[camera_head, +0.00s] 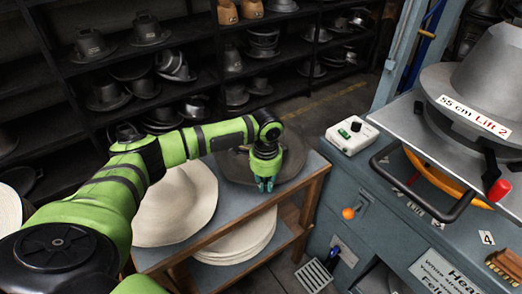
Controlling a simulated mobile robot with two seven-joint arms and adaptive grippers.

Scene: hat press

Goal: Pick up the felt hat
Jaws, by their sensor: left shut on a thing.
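A dark grey felt hat (237,168) lies on the top of a small blue-grey table with wooden edges (213,237). My left gripper (265,184) reaches over the hat from the left, fingers pointing down, and is shut on it. The gripper hides the middle of the hat, and the exact contact at the fingertips is too small to make out. The hat appears to be at the table top; I cannot tell whether it is lifted. My right gripper is not in view.
A cream wide-brimmed hat (178,208) lies left of the felt hat. Several cream pieces (238,247) are stacked on the lower shelf. A blue press cabinet (355,200) with a control box (351,134) stands at right. Dark shelves of hats (150,80) fill the back.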

